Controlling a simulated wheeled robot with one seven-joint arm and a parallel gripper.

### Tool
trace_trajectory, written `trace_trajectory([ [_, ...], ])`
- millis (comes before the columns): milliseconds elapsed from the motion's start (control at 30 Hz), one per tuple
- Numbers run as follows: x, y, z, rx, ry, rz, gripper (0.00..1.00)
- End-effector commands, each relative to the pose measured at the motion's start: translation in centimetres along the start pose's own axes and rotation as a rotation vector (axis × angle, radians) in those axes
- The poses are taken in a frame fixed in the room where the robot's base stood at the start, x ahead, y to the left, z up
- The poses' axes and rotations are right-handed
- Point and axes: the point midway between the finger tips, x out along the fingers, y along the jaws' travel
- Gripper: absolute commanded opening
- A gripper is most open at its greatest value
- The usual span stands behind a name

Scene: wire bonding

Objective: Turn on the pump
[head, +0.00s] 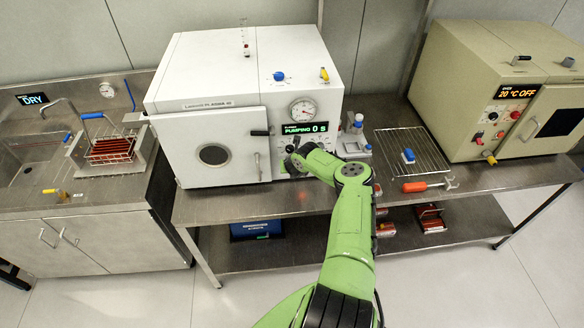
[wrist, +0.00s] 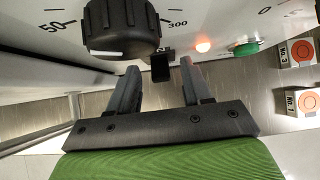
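The white plasma machine (head: 205,70) stands on the bench, with its door (head: 213,150) shut. Its display (head: 306,128) reads "PUMPING 0 S". My gripper (wrist: 160,68) is at the lower front panel, with its fingers apart. A small black switch (wrist: 161,67) is between the fingertips, with a gap on both sides. A large black dial knob (wrist: 121,27) is just above the left finger. In the head view my green arm and gripper (head: 292,165) cover part of the controls.
A lit orange-red lamp (wrist: 203,45) and a green button (wrist: 246,48) are right of the switch. A wire rack (head: 412,150) and an orange-handled tool (head: 425,186) lie right. A beige oven (head: 480,85) stands beyond. A sink unit (head: 25,160) is at left.

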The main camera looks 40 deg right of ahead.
Motion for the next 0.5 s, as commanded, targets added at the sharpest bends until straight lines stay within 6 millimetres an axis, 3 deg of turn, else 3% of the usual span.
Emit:
trace_trajectory([
  [267, -0.3, 0.1, -0.2, -0.002, 0.005, 0.002, 0.49],
  [500, -4.6, 0.0, -0.1, -0.005, 0.002, 0.003, 0.49],
])
